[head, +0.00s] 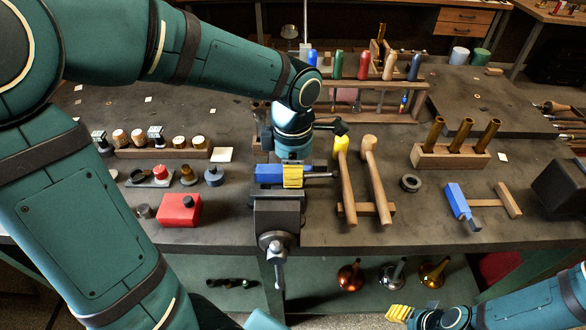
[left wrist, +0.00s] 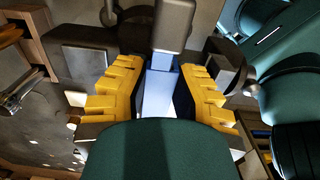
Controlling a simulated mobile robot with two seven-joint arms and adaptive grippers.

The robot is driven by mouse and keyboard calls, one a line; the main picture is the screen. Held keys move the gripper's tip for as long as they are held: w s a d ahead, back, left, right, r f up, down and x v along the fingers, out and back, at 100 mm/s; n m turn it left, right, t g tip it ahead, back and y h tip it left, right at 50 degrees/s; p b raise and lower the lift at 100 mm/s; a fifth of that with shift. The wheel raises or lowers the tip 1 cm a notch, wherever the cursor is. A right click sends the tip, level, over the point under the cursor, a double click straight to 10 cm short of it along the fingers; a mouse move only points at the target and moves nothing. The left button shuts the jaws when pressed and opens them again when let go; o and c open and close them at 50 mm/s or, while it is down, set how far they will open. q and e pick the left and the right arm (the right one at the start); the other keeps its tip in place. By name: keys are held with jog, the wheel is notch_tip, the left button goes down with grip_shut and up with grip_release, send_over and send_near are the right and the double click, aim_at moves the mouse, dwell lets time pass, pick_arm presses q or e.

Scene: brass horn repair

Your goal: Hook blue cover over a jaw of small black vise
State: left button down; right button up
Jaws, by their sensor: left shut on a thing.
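The small black vise (head: 277,212) stands at the front edge of the bench, its handle hanging in front. A blue cover (head: 268,171) lies level at the top of the vise, at its jaws. My left gripper (head: 293,176) is over the vise, its yellow fingers shut on this cover. In the left wrist view the blue cover (left wrist: 158,92) shows between the two yellow fingers. I cannot tell whether it is hooked over a jaw or only held there. Another blue piece (head: 457,201) lies on the bench at the right. My right gripper (head: 399,313) is low at the right, below the bench front.
Two mallets (head: 376,185) lie just right of the vise. A red box (head: 179,210) stands to its left. A wooden block with brass tubes (head: 450,157) and a dark ring (head: 410,183) are farther right. A tool rack (head: 365,85) stands behind.

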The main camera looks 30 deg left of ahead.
pick_arm(q)
jog(key=c, duration=0.8)
grip_release()
jog(key=shift+c, duration=0.2)
notch_tip(320, 180, up, 12)
